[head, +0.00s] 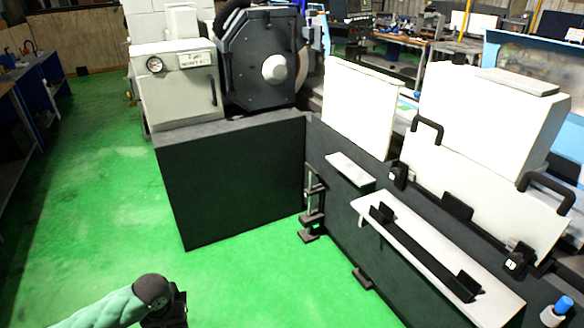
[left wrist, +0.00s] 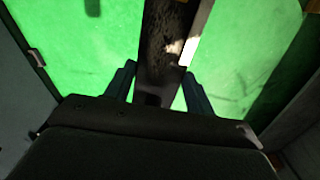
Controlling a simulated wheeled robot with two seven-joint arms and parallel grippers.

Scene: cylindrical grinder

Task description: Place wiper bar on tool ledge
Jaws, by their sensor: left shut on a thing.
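My left gripper (head: 174,308) is at the bottom left of the head view, over the green floor and well left of the machine. In the left wrist view its two fingers (left wrist: 158,82) are shut on a long dark bar, the wiper bar (left wrist: 163,45), with a bright patch along one side. In the head view I cannot make out the held bar. The tool ledge seems to be the long white shelf (head: 400,234) on the machine's dark front at the right. A black strip with raised end pieces (head: 425,252) lies along it. My right gripper is not in view.
A smaller white shelf (head: 350,169) sits left of the long one. Black brackets (head: 312,208) stick out low on the dark front. White covers with black handles (head: 427,127) rise behind the ledge. A blue-capped item (head: 563,305) stands at the lower right. Green floor (head: 250,275) is clear between.

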